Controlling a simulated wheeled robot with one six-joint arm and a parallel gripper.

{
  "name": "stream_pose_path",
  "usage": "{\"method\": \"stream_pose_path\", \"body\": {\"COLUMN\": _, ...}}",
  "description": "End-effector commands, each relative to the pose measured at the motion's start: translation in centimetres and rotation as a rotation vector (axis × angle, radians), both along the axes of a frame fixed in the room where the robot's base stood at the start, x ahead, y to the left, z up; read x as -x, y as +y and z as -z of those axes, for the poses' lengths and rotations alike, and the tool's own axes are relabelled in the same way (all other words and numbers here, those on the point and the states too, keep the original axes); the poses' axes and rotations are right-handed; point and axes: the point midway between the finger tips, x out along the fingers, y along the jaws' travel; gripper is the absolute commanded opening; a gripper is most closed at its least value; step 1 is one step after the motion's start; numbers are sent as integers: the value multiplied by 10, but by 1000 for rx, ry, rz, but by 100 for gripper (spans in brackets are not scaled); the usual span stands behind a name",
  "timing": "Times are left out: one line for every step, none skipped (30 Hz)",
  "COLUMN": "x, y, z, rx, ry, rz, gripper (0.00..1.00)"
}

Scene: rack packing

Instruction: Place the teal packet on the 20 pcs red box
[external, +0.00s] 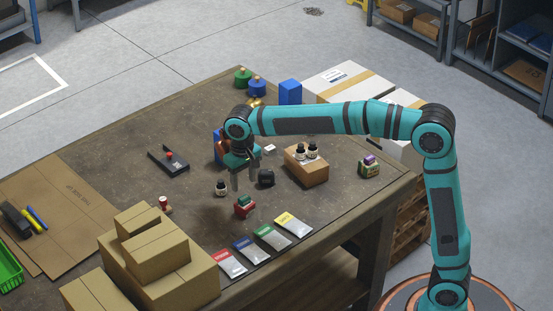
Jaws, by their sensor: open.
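A small red box (244,211) stands on the workbench in the middle of the external view. A small teal packet (244,200) lies on top of it, roughly level and seemingly touching it. The print on the box is too small to read. My gripper (247,184) points down just above the packet. Its fingers are apart with nothing seen between them, and they appear clear of the packet.
A row of flat packets with red, blue, green (272,237) and yellow tops lies in front. A white bottle (221,188) and a black item (266,178) stand close by. A cardboard box (306,168) with bottles is to the right; stacked cartons (155,250) are front left.

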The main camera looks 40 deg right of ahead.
Motion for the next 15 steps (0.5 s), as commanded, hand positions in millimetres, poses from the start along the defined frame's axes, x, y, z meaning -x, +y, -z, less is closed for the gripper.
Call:
{"method": "stream_pose_path", "body": {"x": 0, "y": 0, "z": -11, "rx": -1, "ry": -2, "rz": 0, "gripper": 52}}
{"method": "stream_pose_path", "body": {"x": 0, "y": 0, "z": -16, "rx": -1, "ry": -2, "rz": 0, "gripper": 52}}
{"method": "stream_pose_path", "body": {"x": 0, "y": 0, "z": -23, "rx": -2, "ry": -2, "rz": 0, "gripper": 52}}
{"method": "stream_pose_path", "body": {"x": 0, "y": 0, "z": -28, "rx": -1, "ry": -2, "rz": 0, "gripper": 52}}
{"method": "stream_pose_path", "body": {"x": 0, "y": 0, "z": -32, "rx": -1, "ry": -2, "rz": 0, "gripper": 52}}
{"method": "stream_pose_path", "body": {"x": 0, "y": 0, "z": -38, "rx": -1, "ry": -1, "rz": 0, "gripper": 52}}
{"method": "stream_pose_path", "body": {"x": 0, "y": 0, "z": -42, "rx": -1, "ry": -1, "rz": 0, "gripper": 52}}
{"method": "stream_pose_path", "body": {"x": 0, "y": 0, "z": -45, "rx": -1, "ry": -1, "rz": 0, "gripper": 52}}
{"method": "stream_pose_path", "body": {"x": 0, "y": 0, "z": -49, "rx": -1, "ry": -1, "rz": 0, "gripper": 52}}
{"method": "stream_pose_path", "body": {"x": 0, "y": 0, "z": -51, "rx": -1, "ry": -1, "rz": 0, "gripper": 52}}
{"method": "stream_pose_path", "body": {"x": 0, "y": 0, "z": -53, "rx": -1, "ry": 0, "rz": 0, "gripper": 52}}
{"method": "stream_pose_path", "body": {"x": 0, "y": 0, "z": -55, "rx": 0, "ry": 0, "rz": 0, "gripper": 52}}
{"method": "stream_pose_path", "body": {"x": 0, "y": 0, "z": -57, "rx": 0, "ry": 0, "rz": 0, "gripper": 52}}
{"method": "stream_pose_path", "body": {"x": 0, "y": 0, "z": -58, "rx": 0, "ry": 0, "rz": 0, "gripper": 52}}
{"method": "stream_pose_path", "body": {"x": 0, "y": 0, "z": -58, "rx": 0, "ry": 1, "rz": 0, "gripper": 52}}
